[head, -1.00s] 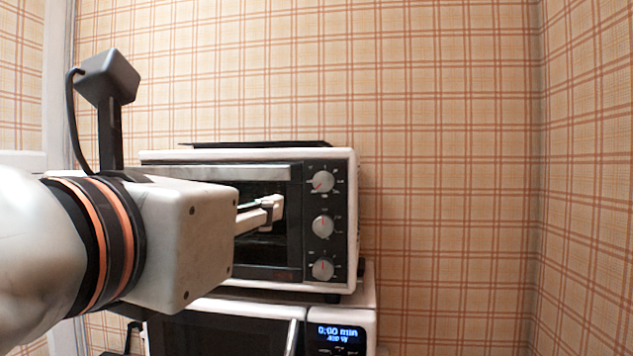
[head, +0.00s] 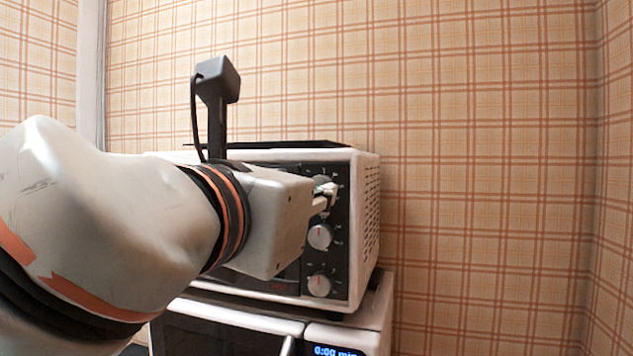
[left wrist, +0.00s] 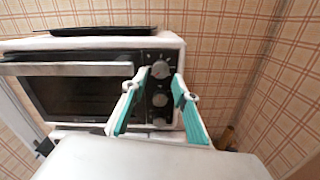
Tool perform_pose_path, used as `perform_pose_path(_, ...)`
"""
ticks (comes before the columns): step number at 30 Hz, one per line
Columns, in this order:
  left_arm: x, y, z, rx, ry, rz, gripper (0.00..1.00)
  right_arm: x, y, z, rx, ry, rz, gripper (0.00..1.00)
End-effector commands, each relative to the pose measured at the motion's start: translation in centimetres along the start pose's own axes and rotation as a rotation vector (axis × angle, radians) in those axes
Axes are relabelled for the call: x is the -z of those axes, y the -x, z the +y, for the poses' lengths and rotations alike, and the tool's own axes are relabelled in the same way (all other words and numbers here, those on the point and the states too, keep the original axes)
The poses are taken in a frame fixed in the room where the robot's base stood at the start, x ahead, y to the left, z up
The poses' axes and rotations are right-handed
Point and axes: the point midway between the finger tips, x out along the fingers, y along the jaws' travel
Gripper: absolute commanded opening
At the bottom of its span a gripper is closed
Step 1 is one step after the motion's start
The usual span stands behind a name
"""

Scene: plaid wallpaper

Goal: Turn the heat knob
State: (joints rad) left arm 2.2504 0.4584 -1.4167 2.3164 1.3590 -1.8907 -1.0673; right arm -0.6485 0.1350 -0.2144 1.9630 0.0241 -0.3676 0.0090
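The toaster oven has three round grey knobs in a column on its dark right panel. In the left wrist view the top knob (left wrist: 160,70), with a red mark, shows between the fingertips of my left gripper (left wrist: 159,77), which is open with teal-lined fingers. The middle knob (left wrist: 160,99) and bottom knob (left wrist: 159,122) also lie between the fingers in this view. In the head view my left gripper (head: 328,192) is at the upper knob area and hides most of the top knob. The middle knob (head: 319,237) and bottom knob (head: 319,285) show below it. I cannot tell whether the fingers touch the top knob.
The white toaster oven (head: 364,215) stands on a white microwave (head: 375,338) with a lit blue display. A dark flat tray (left wrist: 95,31) lies on the oven. The oven door handle (left wrist: 70,69) is left of the knobs. Plaid wall stands behind, with free room to the right.

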Motion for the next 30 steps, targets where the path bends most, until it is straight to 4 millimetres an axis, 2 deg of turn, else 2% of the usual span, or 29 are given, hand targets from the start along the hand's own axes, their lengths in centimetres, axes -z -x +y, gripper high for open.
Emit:
perform_pose_path(3, 0.0, -1.9, 0.0, 0.000, 0.001, 0.004, 0.29, 0.7, 0.4, 0.1, 0.000, 0.000, 0.002, 0.00)
perform_pose_path(9, -0.1, -3.7, 0.0, 0.000, 0.000, 0.001, 0.29, 1.0, 0.6, 0.2, -0.001, 0.001, 0.002, 0.00)
perform_pose_path(19, 0.0, -4.1, 0.0, 0.000, -0.001, 0.000, 0.29, 0.8, 0.6, 0.3, -0.001, 0.004, -0.001, 0.00)
perform_pose_path(22, 0.0, -4.1, 0.0, 0.000, -0.001, 0.000, 0.03, 0.7, 0.6, 0.3, -0.001, 0.005, -0.003, 0.00)
perform_pose_path(23, 0.0, -4.1, 0.0, 0.000, -0.001, 0.000, 0.00, 0.7, 0.6, 0.3, -0.001, 0.005, -0.004, 0.00)
perform_pose_path(30, 0.1, -4.0, 0.0, 0.000, 0.008, -0.001, 0.00, 0.5, 0.5, 0.3, -0.001, 0.005, -0.005, 0.00)
